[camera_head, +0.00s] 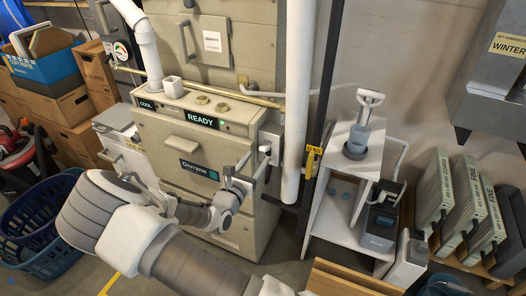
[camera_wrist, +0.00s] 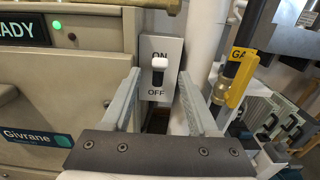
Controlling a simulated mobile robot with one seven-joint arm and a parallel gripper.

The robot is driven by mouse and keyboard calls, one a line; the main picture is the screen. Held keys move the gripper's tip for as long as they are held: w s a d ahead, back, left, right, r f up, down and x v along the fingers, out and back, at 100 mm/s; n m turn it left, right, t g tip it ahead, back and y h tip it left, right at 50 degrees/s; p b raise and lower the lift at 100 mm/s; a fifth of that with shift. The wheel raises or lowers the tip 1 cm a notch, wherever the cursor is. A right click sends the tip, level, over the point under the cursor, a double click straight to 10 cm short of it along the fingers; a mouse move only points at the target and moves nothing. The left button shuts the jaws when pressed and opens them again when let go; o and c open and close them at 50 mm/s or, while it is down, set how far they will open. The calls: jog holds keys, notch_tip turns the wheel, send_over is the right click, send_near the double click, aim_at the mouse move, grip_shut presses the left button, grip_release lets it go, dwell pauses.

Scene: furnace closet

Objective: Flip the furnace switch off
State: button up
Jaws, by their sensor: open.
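The furnace switch (camera_wrist: 160,64) is a grey plate marked ON at the top and OFF at the bottom. In the wrist view its white-tipped lever sits close under the word ON, with its dark part below. The switch also shows in the head view (camera_head: 266,147), on the right side of the beige furnace (camera_head: 160,135). My gripper (camera_wrist: 160,75) is open and empty, its two fingers reaching toward the plate on either side of the lever. I cannot tell whether either finger touches the plate. In the head view my gripper (camera_head: 246,168) is just left of and below the switch.
A white vertical pipe (camera_head: 298,100) and a yellow-tagged gas valve (camera_head: 312,160) stand close right of the switch. A white shelf (camera_head: 335,205) is farther right. Blue baskets (camera_head: 40,225) and cardboard boxes (camera_head: 70,105) are at left. A green light glows by the READY label (camera_wrist: 18,31).

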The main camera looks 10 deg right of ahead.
aim_at(263, 150)
jog(key=shift+x, duration=2.8)
grip_shut()
